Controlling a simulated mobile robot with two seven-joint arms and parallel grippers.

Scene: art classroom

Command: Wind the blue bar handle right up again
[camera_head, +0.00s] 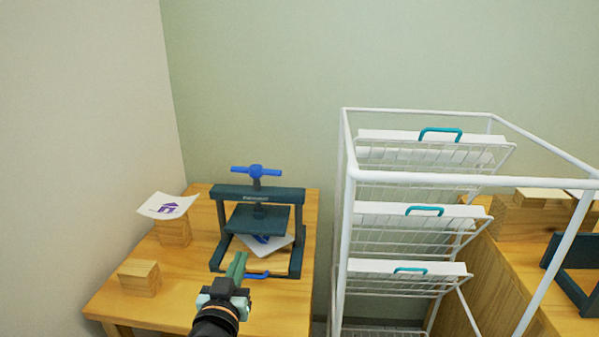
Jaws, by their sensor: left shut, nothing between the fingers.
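The blue bar handle (256,171) sits on top of the screw of a dark press (259,194), lying roughly left to right. The press plate (257,219) hangs below the top beam, above a white sheet with a blue print (266,243) in the press. A second blue handle (257,275) shows low at the front of the press. My left gripper (238,265) is shut and empty, in front of the press and well below the bar handle, apart from it. My right gripper is not in view.
A white wire drying rack (346,200) with teal-handled shelves stands close on the right of the wooden table (190,300). A printed card (167,205) lies on wooden blocks (173,232) at left, with another block stack (138,278) nearer. Walls stand behind and left.

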